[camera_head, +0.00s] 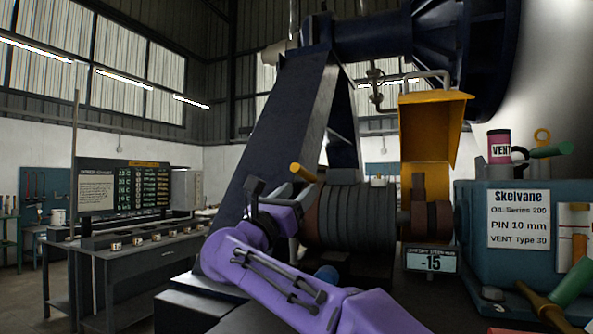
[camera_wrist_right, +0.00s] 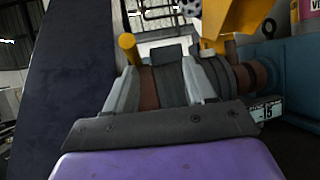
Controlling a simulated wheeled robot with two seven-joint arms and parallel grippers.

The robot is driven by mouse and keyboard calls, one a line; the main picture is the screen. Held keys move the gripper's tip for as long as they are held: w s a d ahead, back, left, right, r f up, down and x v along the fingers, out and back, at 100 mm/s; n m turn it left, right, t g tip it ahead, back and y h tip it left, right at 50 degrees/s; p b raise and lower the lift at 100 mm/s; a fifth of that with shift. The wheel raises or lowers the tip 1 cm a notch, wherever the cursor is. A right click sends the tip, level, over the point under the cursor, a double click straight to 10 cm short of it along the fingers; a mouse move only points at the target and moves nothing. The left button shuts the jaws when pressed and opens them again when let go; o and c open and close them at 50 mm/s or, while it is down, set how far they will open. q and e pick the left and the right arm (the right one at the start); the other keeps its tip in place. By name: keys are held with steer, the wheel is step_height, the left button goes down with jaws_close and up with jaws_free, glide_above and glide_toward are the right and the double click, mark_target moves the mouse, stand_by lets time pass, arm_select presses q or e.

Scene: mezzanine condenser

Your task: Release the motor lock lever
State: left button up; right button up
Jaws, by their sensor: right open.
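A short yellow-orange handle (camera_head: 303,172), which looks like the motor lock lever, sticks up at the left end of a dark ribbed drum (camera_head: 350,216). Its rounded end also shows in the right wrist view (camera_wrist_right: 128,46), beyond the tip of the left finger. My right gripper (camera_head: 266,195), on the purple arm, is open just left of and below the handle. In the right wrist view the gripper (camera_wrist_right: 160,72) has its two fingers apart, facing the drum, with nothing held between them. Whether a finger touches the handle, I cannot tell. My left gripper is not in view.
A yellow guard (camera_head: 432,130) stands above the shaft right of the drum. A teal box (camera_head: 470,220) with a "Skelvane" label stands at the right. A dark slanted beam (camera_head: 283,120) rises behind my gripper. A grey bench (camera_head: 125,255) stands at the left.

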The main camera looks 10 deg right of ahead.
arm_select(q)
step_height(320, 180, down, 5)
steer(key=b, duration=0.3)
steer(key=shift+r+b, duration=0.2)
steer(key=shift+b, duration=0.2)
arm_select(e)
steer(key=s+a+r, duration=0.2)
steer(key=s+r, duration=0.6)
steer(key=s, duration=0.4)
steer(key=shift+s+a, duration=0.15)
steer(key=shift+s, duration=0.15)
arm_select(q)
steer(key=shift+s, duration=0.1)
